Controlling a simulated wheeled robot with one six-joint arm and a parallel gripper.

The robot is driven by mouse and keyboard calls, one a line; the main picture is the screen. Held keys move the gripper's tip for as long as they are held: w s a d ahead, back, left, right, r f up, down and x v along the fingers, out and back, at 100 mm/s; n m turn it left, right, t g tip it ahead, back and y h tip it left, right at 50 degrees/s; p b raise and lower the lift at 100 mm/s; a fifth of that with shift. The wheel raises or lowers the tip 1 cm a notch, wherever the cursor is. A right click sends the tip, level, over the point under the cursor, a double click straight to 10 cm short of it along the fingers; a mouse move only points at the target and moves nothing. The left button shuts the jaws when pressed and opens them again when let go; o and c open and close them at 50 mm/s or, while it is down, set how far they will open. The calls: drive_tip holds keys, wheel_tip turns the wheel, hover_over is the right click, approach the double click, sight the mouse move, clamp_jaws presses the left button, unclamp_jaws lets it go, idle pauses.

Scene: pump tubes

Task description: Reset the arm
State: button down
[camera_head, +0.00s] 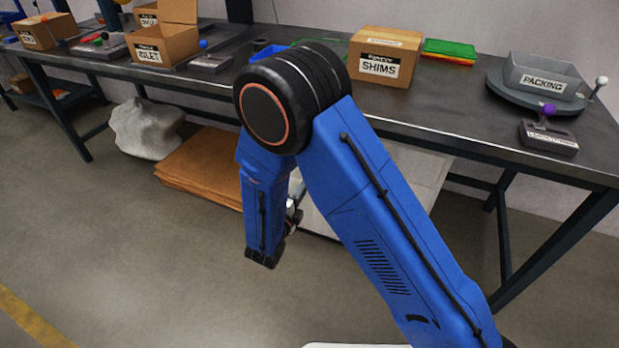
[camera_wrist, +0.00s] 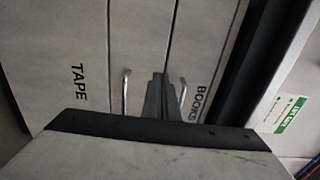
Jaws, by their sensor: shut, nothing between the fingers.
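My blue arm is bent, with its black elbow raised in front of the workbench in the head view. Its forearm hangs down before the bench, and my gripper is mostly hidden there. In the wrist view my gripper (camera_wrist: 158,98) shows as dark grey fingers, shut and empty. Its fingers point toward the drawer fronts, between two metal handles. I cannot tell how far the fingers are from the drawers.
The drawers are labelled TAPE (camera_wrist: 78,82) and BOOKS (camera_wrist: 200,103). The workbench (camera_head: 465,118) carries a SHIMS box (camera_head: 383,57), a PACKING bin (camera_head: 543,80) and a small lever unit (camera_head: 548,139). A white sack (camera_head: 147,128) and brown sheets (camera_head: 203,165) lie below. Open floor is at left.

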drive_tip(key=s+d+r+m+g+h, duration=0.2)
drive_tip(key=s+d+r+m+g, duration=0.25)
drive_tip(key=d+m, duration=0.55)
drive_tip(key=s+d+r+m+g+h, duration=0.1)
drive_tip(key=s+d+r+m+g, duration=0.45)
drive_tip(key=d, duration=0.55)
drive_tip(key=s+d+r+m+g+h, duration=0.25)
drive_tip(key=d+r+m+g, duration=0.2)
drive_tip(key=d+m, duration=0.6)
drive_tip(key=s+d+r+m+g+y, duration=0.25)
drive_tip(key=s+d+m+y, duration=0.3)
drive_tip(key=s+m, duration=0.55)
drive_tip(key=s+a+r+m+t+y, duration=0.3)
drive_tip(key=s+m, duration=0.5)
drive_tip(key=m, duration=0.5)
wheel_tip(320, 180, up, 3)
drive_tip(key=t+y, duration=0.1)
drive_tip(key=y, duration=0.2)
drive_tip(key=shift+f+t, duration=0.15)
drive_tip(key=shift+t, duration=0.25)
